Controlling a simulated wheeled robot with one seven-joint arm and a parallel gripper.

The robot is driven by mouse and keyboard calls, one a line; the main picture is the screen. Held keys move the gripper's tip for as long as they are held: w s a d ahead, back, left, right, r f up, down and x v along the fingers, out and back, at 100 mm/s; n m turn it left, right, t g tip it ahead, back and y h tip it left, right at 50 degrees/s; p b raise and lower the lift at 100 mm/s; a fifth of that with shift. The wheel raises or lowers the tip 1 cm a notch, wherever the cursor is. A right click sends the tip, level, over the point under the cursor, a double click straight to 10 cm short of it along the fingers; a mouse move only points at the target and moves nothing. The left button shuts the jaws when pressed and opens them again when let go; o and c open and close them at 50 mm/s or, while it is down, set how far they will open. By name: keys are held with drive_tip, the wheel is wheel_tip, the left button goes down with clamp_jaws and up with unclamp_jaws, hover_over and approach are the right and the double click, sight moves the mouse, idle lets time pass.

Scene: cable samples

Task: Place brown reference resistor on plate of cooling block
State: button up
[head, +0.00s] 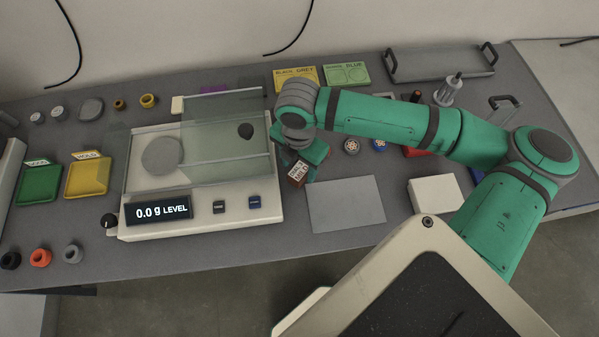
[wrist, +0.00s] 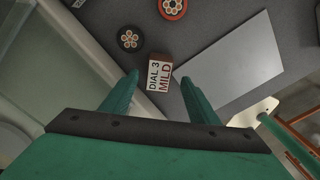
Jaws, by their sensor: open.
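A small brown block (head: 298,173) with a white label stands on the grey bench, right of the white instrument; it is the only brown piece I can match to the resistor. In the wrist view the block (wrist: 158,74) reads "DIAL 3 MILD". My gripper (head: 303,160) is over it, open, with the block between or just beyond its fingertips (wrist: 159,79); I cannot tell the exact height. The white instrument (head: 205,224) shows "0.0 g LEVEL" and has a round grey plate (head: 162,155) behind clear panels. It looks like a balance; no thing is clearly marked as a cooling block.
A bare grey sheet (head: 346,204) lies right of the block. Round cable-end pieces (head: 351,146) lie behind it. A white box (head: 436,194) stands further right. Green (head: 38,185) and yellow (head: 87,179) trays sit at left; a grey tray (head: 441,64) is at the back.

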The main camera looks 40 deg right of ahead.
sight(298, 172)
drive_tip(key=shift+a+f, duration=0.1)
drive_tip(key=shift+f, duration=1.8)
drive_tip(key=shift+c, duration=0.6)
